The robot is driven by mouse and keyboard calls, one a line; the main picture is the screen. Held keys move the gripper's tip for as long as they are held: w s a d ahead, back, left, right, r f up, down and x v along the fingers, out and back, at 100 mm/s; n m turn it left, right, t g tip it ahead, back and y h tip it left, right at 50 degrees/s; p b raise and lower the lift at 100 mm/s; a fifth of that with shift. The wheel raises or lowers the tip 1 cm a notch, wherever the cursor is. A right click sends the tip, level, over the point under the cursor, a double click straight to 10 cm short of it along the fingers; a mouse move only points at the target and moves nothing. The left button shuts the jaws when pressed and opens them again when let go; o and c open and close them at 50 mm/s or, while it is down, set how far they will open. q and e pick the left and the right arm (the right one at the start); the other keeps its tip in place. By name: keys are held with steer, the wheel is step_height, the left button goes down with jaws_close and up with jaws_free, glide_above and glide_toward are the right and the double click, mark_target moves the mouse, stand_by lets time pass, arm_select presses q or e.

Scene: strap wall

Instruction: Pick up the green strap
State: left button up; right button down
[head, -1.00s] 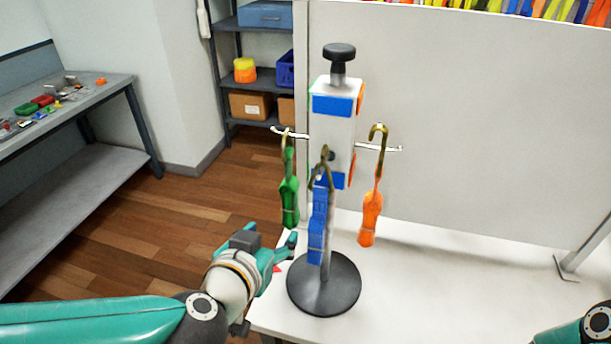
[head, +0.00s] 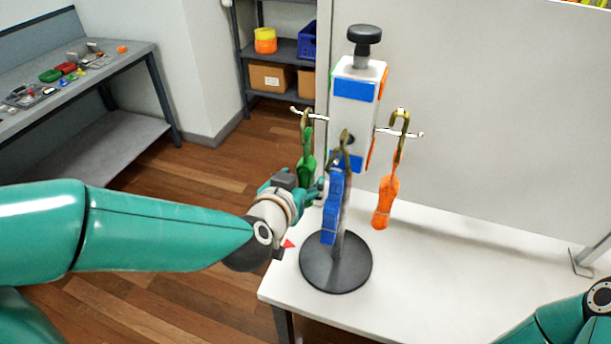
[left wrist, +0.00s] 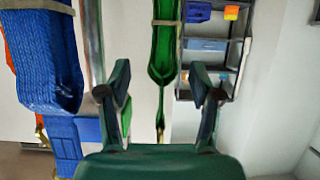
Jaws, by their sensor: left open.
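The green strap (head: 306,165) hangs by its hook from the left peg of the stand in the head view. Its lower part is hidden behind my left gripper (head: 311,190). In the left wrist view the strap (left wrist: 166,45) runs between the two spread fingers of the left gripper (left wrist: 160,84). The left gripper is open, and I see no finger closed on the strap. The right gripper is out of frame.
A blue strap (head: 333,205) hangs at the front, close to the left gripper. An orange strap (head: 386,200) hangs at the right. The stand's round black base (head: 336,270) is on a white table (head: 440,285). A pale panel (head: 470,110) is behind.

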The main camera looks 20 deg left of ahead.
mark_target(304, 176)
arm_select(q)
steer(key=shift+x, duration=2.9)
steer(key=shift+a+f, duration=0.1)
steer(key=shift+a, duration=0.1)
steer(key=shift+s, duration=0.1)
jaws_close()
